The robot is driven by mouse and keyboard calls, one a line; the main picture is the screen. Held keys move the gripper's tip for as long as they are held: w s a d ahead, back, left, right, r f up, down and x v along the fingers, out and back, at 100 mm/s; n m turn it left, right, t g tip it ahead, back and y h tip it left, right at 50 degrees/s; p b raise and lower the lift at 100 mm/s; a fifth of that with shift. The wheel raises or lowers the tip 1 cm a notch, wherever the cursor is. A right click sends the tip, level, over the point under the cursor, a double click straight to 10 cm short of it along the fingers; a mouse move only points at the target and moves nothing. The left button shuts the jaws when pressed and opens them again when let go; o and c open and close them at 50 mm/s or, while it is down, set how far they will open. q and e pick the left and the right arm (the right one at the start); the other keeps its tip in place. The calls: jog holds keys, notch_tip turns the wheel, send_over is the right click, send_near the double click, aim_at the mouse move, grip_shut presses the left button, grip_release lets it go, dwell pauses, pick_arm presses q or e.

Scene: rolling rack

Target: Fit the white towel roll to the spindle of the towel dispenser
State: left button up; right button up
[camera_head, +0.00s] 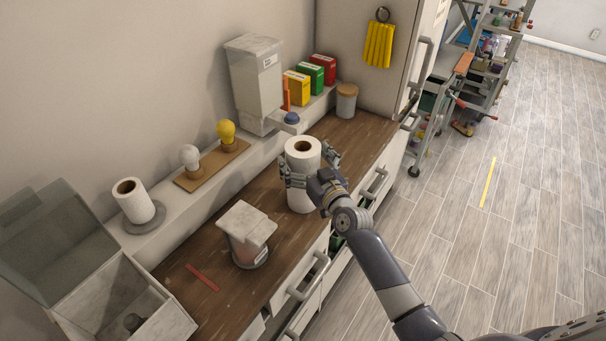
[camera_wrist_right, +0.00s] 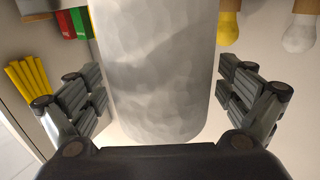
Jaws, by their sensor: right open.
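A white towel roll (camera_head: 302,185) stands upright on the wooden counter, its brown core hole facing up. My right gripper (camera_head: 311,170) is open around it, one finger on each side. In the right wrist view the roll (camera_wrist_right: 160,80) fills the middle between the open fingers, with a visible gap on both sides. An open box with a raised clear lid (camera_head: 60,240), which looks like the towel dispenser, stands at the lower left. A short dark peg (camera_head: 133,321) shows inside it and may be the spindle. My left gripper is not in view.
A second roll (camera_head: 130,202) stands on a round grey base on the ledge. Bulbs (camera_head: 227,131), a tall dispenser (camera_head: 255,80) and a lidded jar (camera_head: 346,102) stand behind.

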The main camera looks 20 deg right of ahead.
jog(key=shift+w, duration=0.25)
jog(key=shift+s, duration=0.1)
jog(key=shift+c, duration=0.5)
jog(key=c, duration=1.5)
jog(key=shift+r, duration=0.1)
